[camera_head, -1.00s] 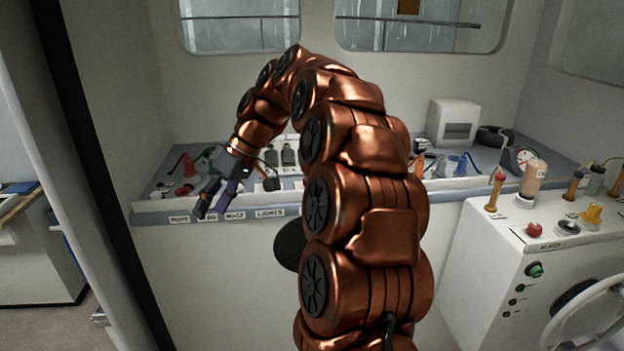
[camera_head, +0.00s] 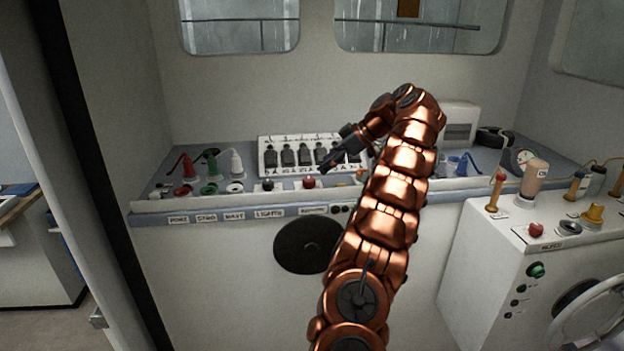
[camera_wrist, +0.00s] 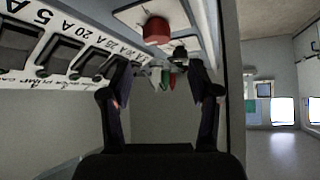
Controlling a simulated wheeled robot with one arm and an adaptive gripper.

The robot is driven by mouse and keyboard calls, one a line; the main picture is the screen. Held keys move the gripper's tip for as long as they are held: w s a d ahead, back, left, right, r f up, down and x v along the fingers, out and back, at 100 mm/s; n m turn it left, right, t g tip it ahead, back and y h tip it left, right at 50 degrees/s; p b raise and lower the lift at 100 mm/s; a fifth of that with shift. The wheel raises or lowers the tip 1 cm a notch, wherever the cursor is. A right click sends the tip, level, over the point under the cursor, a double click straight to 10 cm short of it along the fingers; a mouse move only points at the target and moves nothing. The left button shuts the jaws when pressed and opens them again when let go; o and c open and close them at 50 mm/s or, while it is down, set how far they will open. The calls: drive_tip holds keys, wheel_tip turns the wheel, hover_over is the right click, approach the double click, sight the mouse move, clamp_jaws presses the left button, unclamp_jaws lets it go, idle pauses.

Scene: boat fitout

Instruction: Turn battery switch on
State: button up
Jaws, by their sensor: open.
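A red knob (camera_head: 309,182) stands at the front of the grey shelf, below a white panel; a small label under it is too blurred to read. I cannot tell for sure that it is the battery switch. In the wrist view a red knob (camera_wrist: 157,30) sits on a pale plate near the top, beyond the fingertips. My gripper (camera_head: 330,164) is open and empty, up and right of the red knob, in front of the right part of the panel. In the wrist view both fingers of my gripper (camera_wrist: 160,75) are apart with nothing between them.
The white panel (camera_head: 265,152) holds several black switches. A black knob (camera_head: 267,185) is left of the red one. Red, green and white plugs (camera_head: 211,162) stand at the left. A white console (camera_head: 480,245) with another red knob (camera_head: 535,230) is at the right.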

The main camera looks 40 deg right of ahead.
sight(310, 179)
drive_tip(key=shift+s+d+f, duration=0.1)
drive_tip(key=shift+d+f, duration=0.15)
drive_tip(key=shift+x, duration=3.75)
drive_tip(key=shift+c, duration=0.2)
drive_tip(key=c, duration=1.1)
